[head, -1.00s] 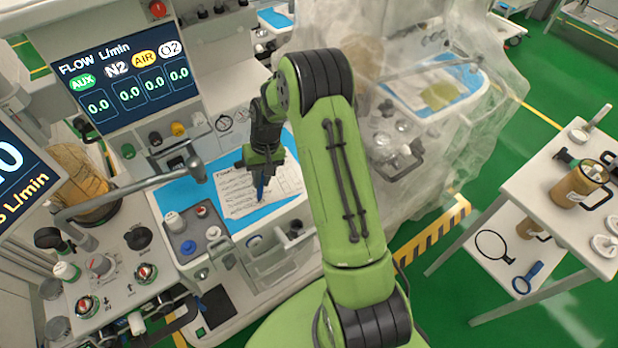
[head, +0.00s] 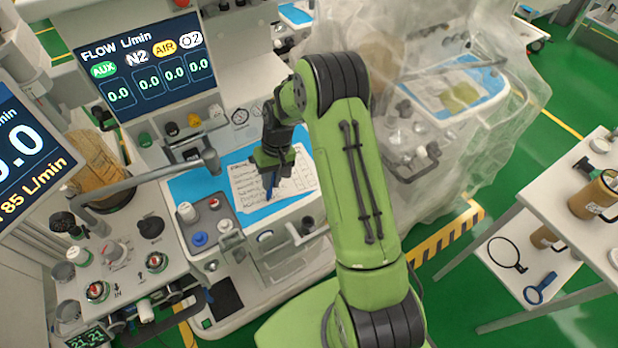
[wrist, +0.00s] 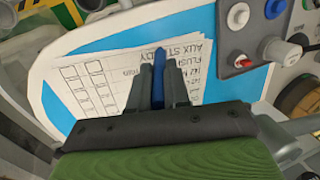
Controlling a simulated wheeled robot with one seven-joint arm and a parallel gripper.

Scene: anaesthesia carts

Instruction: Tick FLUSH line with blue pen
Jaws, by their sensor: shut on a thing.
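The paper checklist (head: 301,180) lies on a blue mat (head: 191,184) on the cart's work surface. In the wrist view the sheet (wrist: 97,66) appears upside down, with printed lines including one that begins "FLUSH" and a column of boxes at the left. My gripper (head: 270,178) is shut on the blue pen (head: 270,190), which points down over the sheet. In the wrist view the pen (wrist: 159,62) sits between the two fingers. Its tip is at or just above the paper; I cannot tell whether it touches. The finger tips and pen hide part of the text.
A grey tray (head: 222,222) with red, white and blue knobs stands left of the sheet. A grey metal arm (head: 140,180) reaches over the mat's left side. A flow screen (head: 146,68) stands behind. A plastic-draped cart (head: 490,130) is at right.

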